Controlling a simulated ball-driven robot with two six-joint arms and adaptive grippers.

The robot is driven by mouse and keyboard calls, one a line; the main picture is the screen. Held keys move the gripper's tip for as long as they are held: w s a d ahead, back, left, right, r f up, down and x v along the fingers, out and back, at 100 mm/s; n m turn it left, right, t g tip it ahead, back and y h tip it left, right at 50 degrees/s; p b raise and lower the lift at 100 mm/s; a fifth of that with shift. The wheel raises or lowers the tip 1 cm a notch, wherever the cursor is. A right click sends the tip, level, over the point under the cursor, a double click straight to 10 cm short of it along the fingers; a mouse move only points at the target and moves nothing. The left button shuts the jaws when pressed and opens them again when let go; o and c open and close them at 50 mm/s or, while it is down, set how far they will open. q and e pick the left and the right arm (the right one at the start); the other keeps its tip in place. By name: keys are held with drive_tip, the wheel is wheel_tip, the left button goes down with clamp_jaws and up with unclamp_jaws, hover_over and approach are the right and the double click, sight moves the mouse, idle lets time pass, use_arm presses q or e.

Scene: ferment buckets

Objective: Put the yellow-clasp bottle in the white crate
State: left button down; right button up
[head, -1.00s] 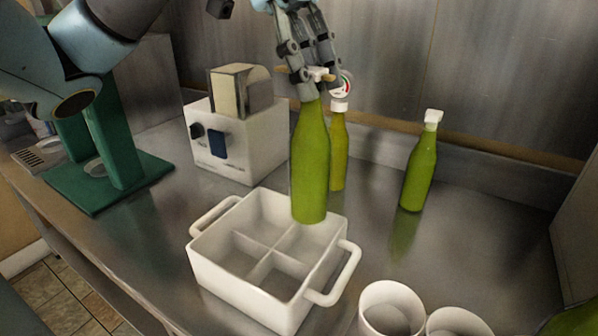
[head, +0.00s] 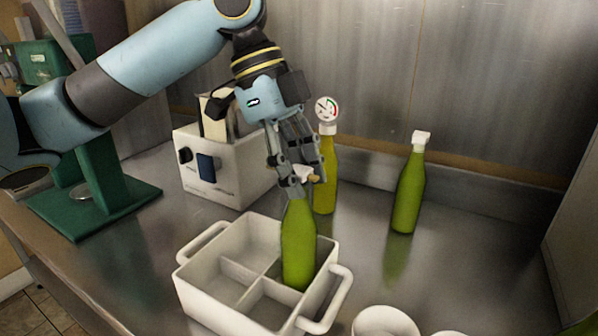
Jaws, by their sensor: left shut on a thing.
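My left gripper (head: 297,187) is shut on the neck of a green bottle (head: 298,245), which hangs upright below it. A small tan-yellow clasp part (head: 314,178) shows at the bottle's top between the fingers, next to a white cap piece. The bottle's lower part is inside the far-right compartment of the white crate (head: 217,309). I cannot tell whether its base touches the crate floor. The crate has crossing dividers, and its other compartments look empty. My right gripper is not in view.
A yellow-green bottle with a gauge (head: 327,172) stands behind the held one. A green bottle with a white cap (head: 408,190) stands further right. A white device (head: 225,172) is behind the crate. White cups (head: 385,322) stand at the front right.

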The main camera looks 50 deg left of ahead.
use_arm(q)
drive_tip(key=c, duration=1)
unclamp_jaws()
drive_tip(key=shift+c, duration=0.2)
drive_tip(key=v, duration=0.9)
drive_tip(key=shift+a+r, duration=0.2)
drive_tip(key=shift+r, duration=0.15)
drive_tip(key=b, duration=0.3)
drive_tip(key=shift+a+r, duration=0.2)
drive_tip(key=shift+r, duration=0.15)
drive_tip(key=shift+b+v, duration=0.5)
drive_tip(key=shift+v, duration=0.3)
